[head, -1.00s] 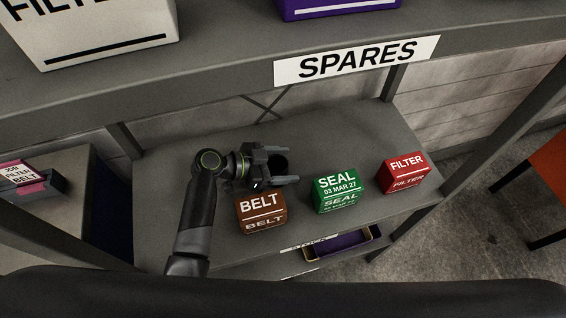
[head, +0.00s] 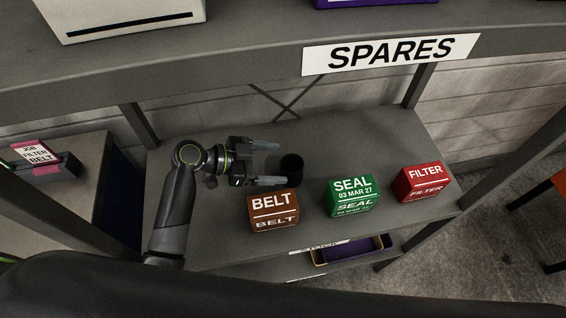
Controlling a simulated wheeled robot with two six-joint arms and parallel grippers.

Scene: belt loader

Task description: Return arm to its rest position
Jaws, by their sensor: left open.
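My left gripper (head: 275,163) is over the left part of the middle shelf (head: 385,135) in the head view. Its two fingers point right and are spread apart, with nothing between them that I can make out. My left arm comes up from the lower left and bends at the elbow. A small black cylinder (head: 292,168) stands on the shelf just right of the fingers; I cannot tell if they touch it. The brown BELT box (head: 274,211) sits in front of the gripper, near the shelf's front edge. My right gripper is not in view.
A green SEAL box (head: 352,195) and a red FILTER box (head: 422,182) stand to the right on the same shelf. The upper shelf with the SPARES sign (head: 390,54) overhangs behind. A purple bin (head: 350,250) is below.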

